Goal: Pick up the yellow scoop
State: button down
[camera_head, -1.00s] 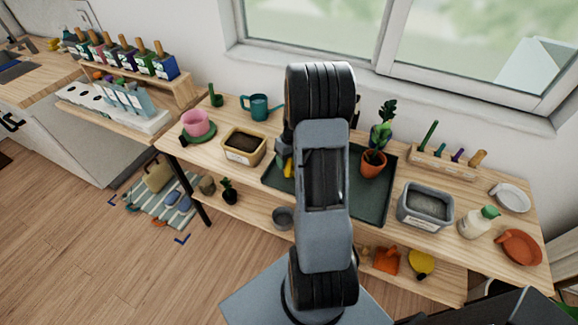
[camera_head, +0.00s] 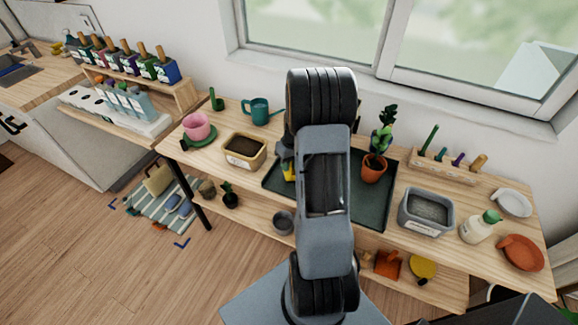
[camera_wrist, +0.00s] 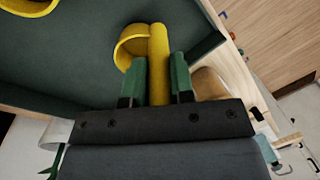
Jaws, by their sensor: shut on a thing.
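The yellow scoop (camera_wrist: 158,48) is between the two green fingers of my gripper (camera_wrist: 157,80) in the wrist view. The fingers are closed on its straight handle, and a curved yellow part shows to the left of it. In the head view a small yellow patch (camera_head: 289,173) shows beside my arm, over the left part of the dark green tray (camera_head: 372,214). My arm hides the gripper and most of that area in the head view. I cannot tell whether the scoop touches the tray.
A potted plant (camera_head: 374,168) stands on the tray to the right. A soil-filled tan tub (camera_head: 244,163) is left of the tray, and a grey tub (camera_head: 425,225) is right of it. Another yellow thing (camera_wrist: 30,4) is cut off at the wrist view's top left.

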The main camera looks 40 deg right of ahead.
jog(key=shift+r, duration=0.45)
jog(key=s+a+r+b, duration=0.2)
jog(key=s+a+r, duration=0.6)
jog(key=a+r, duration=0.3)
jog(key=shift+s+a+r, duration=0.15)
jog(key=shift+r, duration=0.2)
